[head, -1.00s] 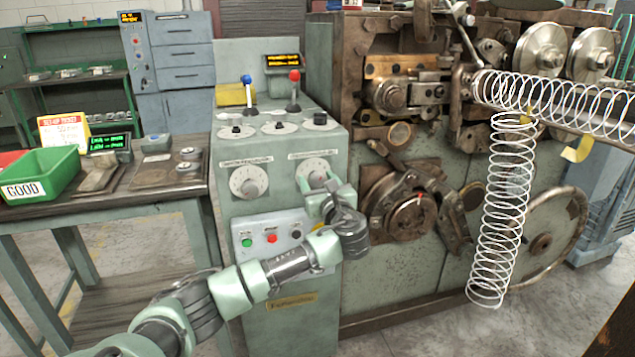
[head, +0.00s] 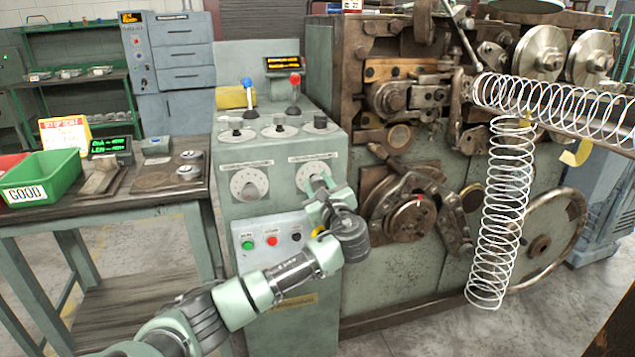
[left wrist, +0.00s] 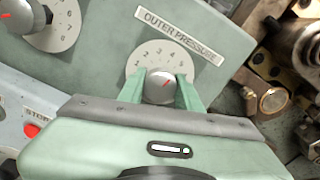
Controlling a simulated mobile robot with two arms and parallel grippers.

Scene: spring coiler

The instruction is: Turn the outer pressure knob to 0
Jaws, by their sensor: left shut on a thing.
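My left gripper (left wrist: 161,92) is shut on the knob, one green finger on each side. In the head view, my left gripper (head: 318,186) reaches the right-hand dial (head: 316,168) on the green control cabinet and covers the knob and the dial's lower part. My right gripper is not in view.
A similar dial (head: 249,183) sits just left on the same panel. Below are green, red and black buttons (head: 271,241). Several small knobs and two levers (head: 294,88) stand on the top. The coiling machine (head: 400,270) is close on the right.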

